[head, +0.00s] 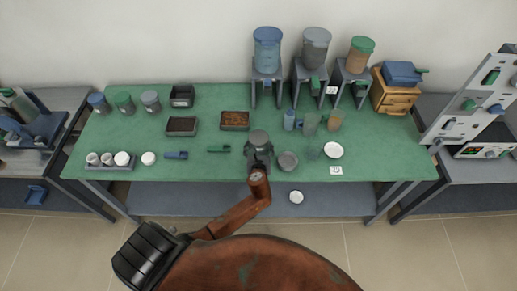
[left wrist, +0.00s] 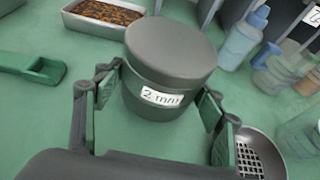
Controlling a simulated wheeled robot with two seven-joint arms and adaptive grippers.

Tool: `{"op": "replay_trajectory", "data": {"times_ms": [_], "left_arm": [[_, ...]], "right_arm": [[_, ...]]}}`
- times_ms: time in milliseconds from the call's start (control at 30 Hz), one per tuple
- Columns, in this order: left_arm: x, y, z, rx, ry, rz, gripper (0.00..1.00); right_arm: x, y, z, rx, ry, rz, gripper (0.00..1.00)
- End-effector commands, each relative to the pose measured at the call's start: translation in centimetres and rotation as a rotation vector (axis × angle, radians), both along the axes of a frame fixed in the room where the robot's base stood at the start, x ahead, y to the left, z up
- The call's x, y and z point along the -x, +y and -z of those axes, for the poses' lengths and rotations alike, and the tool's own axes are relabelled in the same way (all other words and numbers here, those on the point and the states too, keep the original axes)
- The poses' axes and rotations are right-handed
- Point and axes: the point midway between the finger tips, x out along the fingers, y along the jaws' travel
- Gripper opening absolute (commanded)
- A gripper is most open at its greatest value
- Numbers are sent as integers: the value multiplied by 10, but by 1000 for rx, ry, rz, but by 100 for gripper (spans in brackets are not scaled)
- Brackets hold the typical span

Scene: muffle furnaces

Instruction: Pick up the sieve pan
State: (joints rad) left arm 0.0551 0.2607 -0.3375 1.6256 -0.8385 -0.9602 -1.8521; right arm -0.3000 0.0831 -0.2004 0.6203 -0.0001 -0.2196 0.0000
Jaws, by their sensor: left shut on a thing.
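My left gripper (head: 259,157) is shut on a dark grey round container with a flat top (head: 259,137), at the front middle of the green table. In the left wrist view the fingers (left wrist: 160,115) stand on both sides of this container (left wrist: 170,60), which carries a white label reading "2 mm". It looks upright; I cannot tell if it is off the table. A round grey metal pan with a mesh bottom (head: 288,161) sits just to its right; it also shows beside the right finger in the left wrist view (left wrist: 262,150). My right gripper is not in view.
Dark trays (head: 181,126) and a tray of brown material (head: 234,121) lie behind and left. A green scoop (head: 218,149) lies left. Bottles and clear beakers (head: 310,123) and a white dish (head: 333,150) stand right. Hoppers on stands (head: 316,60) line the back.

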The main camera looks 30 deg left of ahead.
Motion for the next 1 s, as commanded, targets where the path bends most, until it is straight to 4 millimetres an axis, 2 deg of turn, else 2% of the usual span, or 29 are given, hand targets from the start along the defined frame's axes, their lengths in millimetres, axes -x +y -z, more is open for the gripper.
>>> {"op": "replay_trajectory", "data": {"times_ms": [33, 167, 400, 500, 700, 833, 1000], "left_arm": [[0, 0, -10, -1, -4, 1, 26], [15, 4, -27, -1, -4, 1, 26], [56, 14, -72, -1, -2, 1, 26], [82, 20, -80, -1, 0, 0, 26], [117, 28, -96, -1, 0, 0, 26], [129, 31, -101, -1, -2, 0, 26], [136, 33, -104, -1, -2, 1, 26]], "right_arm": [[-1, 0, -4, 0, -2, 0, 100], [-2, 2, -10, -2, -4, 1, 100], [-5, 6, -25, -6, -8, 2, 100], [-6, 6, -27, -6, -9, 2, 100], [-6, 6, -31, -6, -9, 2, 100], [-6, 6, -32, -5, -9, 2, 100], [-6, 4, -32, -3, -10, 3, 100]]}}
